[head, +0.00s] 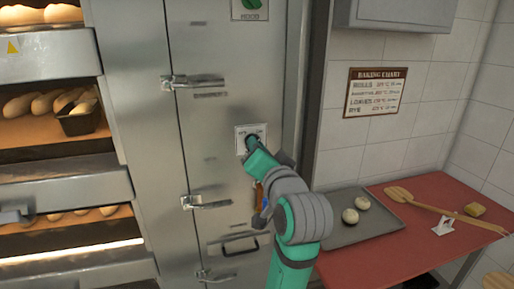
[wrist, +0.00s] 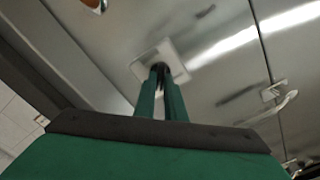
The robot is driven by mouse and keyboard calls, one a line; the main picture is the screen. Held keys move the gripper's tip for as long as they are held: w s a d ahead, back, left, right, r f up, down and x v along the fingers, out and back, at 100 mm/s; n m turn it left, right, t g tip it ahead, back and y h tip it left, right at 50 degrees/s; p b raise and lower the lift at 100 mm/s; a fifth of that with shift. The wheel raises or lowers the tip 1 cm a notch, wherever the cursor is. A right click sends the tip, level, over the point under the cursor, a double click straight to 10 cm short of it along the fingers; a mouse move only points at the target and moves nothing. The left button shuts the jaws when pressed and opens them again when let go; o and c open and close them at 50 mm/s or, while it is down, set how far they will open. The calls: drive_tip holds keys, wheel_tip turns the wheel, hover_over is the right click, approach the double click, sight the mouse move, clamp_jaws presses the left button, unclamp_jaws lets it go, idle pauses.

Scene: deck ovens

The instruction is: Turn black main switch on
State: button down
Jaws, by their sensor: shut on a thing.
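The main switch shows as a pale square plate (head: 240,131) on the steel oven front in the head view, with faint lettering at its top. My gripper (head: 250,140) reaches up to the plate and covers the middle of it. In the wrist view the plate (wrist: 151,62) lies straight ahead, and the two green fingers of my gripper (wrist: 160,75) are close together on a small dark knob at its centre. The knob is mostly hidden between the fingertips, so I cannot tell which way it points.
Door latches (head: 205,201) stick out from the oven front near my arm. To the left are open decks with loaves (head: 50,102). To the right, a red table (head: 395,250) holds a grey tray (head: 350,228) with dough balls and a wooden peel (head: 440,208).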

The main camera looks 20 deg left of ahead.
drive_tip(key=shift+a+r+m, duration=0.1)
drive_tip(key=shift+m, duration=0.3)
drive_tip(key=c, duration=1.8)
unclamp_jaws()
drive_tip(key=v, duration=1.1)
drive_tip(key=shift+w, duration=0.1)
